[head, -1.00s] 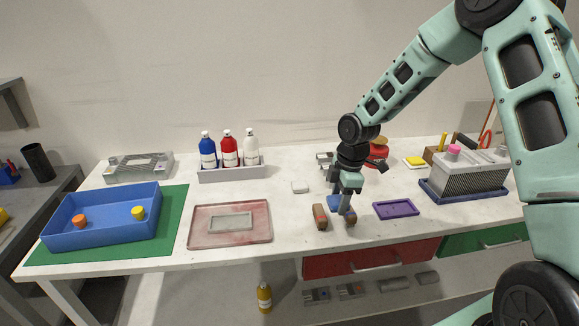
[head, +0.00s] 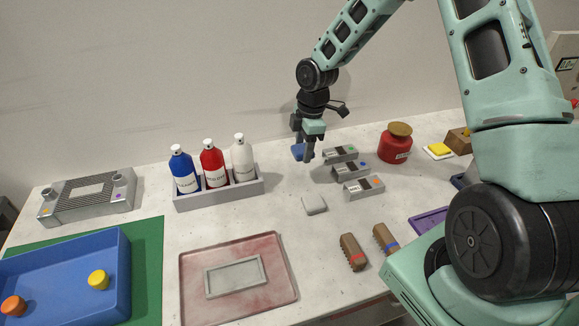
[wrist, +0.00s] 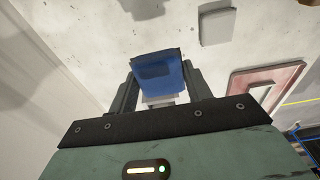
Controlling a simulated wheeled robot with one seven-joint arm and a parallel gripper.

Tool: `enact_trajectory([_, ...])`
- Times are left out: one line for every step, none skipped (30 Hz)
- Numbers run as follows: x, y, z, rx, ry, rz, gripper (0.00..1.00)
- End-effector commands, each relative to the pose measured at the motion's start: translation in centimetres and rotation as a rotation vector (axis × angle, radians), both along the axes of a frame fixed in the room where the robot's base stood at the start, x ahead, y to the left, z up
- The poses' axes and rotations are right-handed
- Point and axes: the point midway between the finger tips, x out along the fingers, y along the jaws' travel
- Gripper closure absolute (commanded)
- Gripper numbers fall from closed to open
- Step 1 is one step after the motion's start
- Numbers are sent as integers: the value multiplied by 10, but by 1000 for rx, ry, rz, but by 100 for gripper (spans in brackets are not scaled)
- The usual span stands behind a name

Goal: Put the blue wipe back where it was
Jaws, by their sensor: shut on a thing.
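The blue wipe (head: 298,152) is a small folded cloth between the fingers of my gripper (head: 304,154). In the wrist view the wipe (wrist: 158,70) fills the gap between the two fingers, and my gripper (wrist: 160,84) is shut on it. The gripper points down toward the rear of the white bench, right of the bottle rack and left of the grey blocks. It looks held above the bench; the exact height is hard to tell. A light grey-white folded wipe (head: 314,203) lies on the bench in front of it, and also shows in the wrist view (wrist: 217,26).
The rack (head: 219,193) with blue, red and white bottles stands left of the gripper. Several grey blocks (head: 364,190) and a red pot (head: 395,145) are to the right. Two brushes (head: 353,253) lie in front. The reddish tray (head: 280,285) is front left. Bench around the grey-white wipe is clear.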

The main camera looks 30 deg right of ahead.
Motion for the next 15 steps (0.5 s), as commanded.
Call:
enact_trajectory([0, 0, -1, 0, 1, 0, 80])
enact_trajectory([0, 0, -3, 0, 2, 0, 80])
enact_trajectory([-1, 0, -7, 1, 3, 0, 80])
enact_trajectory([-1, 1, -11, 1, 4, 1, 80])
enact_trajectory([-1, 1, -17, 1, 4, 1, 80])
enact_trajectory([-1, 1, -24, 0, 5, 1, 80])
enact_trajectory([-1, 1, -30, 1, 5, 1, 80])
enact_trajectory([-1, 1, -35, 1, 5, 2, 80])
enact_trajectory([-1, 1, -42, 1, 4, 1, 80])
enact_trajectory([-1, 1, -46, 1, 3, 1, 80])
enact_trajectory([-1, 1, -49, 0, 3, 1, 80])
enact_trajectory([0, 1, -53, 0, 2, 1, 80])
enact_trajectory([0, 0, -56, 0, 1, 0, 80])
enact_trajectory([0, 0, -58, 0, 1, 0, 80])
enact_trajectory([0, 0, -62, 0, 2, 0, 80])
